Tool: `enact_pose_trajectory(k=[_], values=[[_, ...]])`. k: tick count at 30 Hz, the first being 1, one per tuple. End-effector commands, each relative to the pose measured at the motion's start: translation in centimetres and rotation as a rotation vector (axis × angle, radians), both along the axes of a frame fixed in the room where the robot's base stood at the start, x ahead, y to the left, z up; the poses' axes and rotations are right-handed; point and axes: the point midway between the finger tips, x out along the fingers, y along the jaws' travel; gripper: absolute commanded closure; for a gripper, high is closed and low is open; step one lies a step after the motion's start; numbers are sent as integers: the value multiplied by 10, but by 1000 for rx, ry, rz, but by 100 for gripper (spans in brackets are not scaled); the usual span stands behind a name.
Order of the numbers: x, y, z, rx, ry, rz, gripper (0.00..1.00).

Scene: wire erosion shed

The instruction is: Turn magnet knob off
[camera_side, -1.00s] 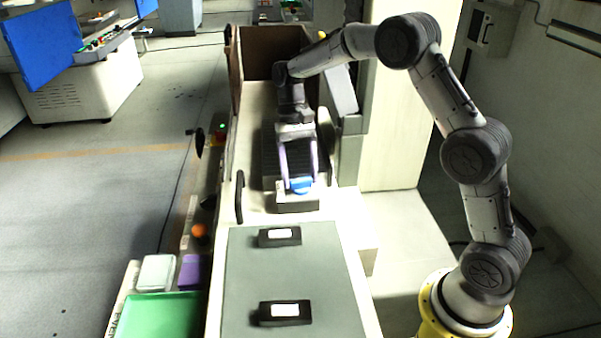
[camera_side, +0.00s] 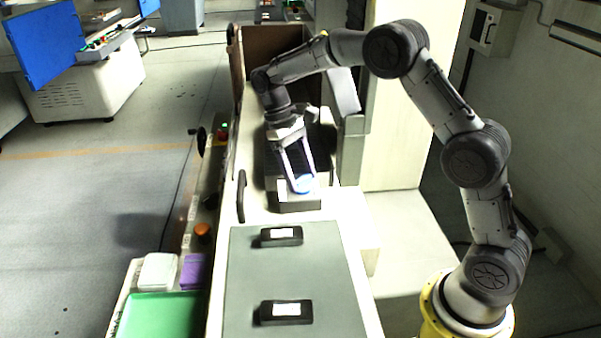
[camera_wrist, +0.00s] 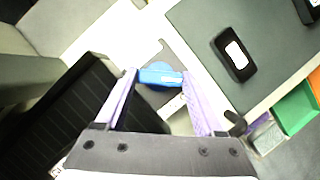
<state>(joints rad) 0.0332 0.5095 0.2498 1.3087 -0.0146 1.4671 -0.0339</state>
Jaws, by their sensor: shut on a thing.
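The blue magnet knob (camera_side: 305,184) sits on the front end of a dark ribbed magnet block (camera_side: 299,201). In the wrist view the knob (camera_wrist: 161,76) lies between the two pale purple fingers. My gripper (camera_side: 303,187) is shut on the knob, and its fingers reach down to it at a tilt. The wrist view shows my gripper (camera_wrist: 162,84) from behind, with the ribbed top of the block (camera_wrist: 75,105) to the left. The fingers hide part of the knob's sides, and any on or off marking is too small to read.
A grey mat (camera_side: 248,265) in front carries two black boxes with white labels, one nearer the block (camera_side: 280,236) and one farther forward (camera_side: 286,312). A green tray (camera_side: 165,312), a white box (camera_side: 158,271) and a purple box (camera_side: 196,270) stand at the left. A dark handle (camera_side: 241,197) rises beside the block.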

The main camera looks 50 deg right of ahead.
Motion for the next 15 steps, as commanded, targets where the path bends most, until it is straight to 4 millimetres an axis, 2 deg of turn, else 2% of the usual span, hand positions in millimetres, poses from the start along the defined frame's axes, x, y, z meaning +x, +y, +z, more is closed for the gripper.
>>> enact_pose_trajectory(k=[13,14,15], values=[[1,0,2,0,-5,14,86],[1,0,2,0,-5,14,26],[1,0,2,0,-5,13,19]])
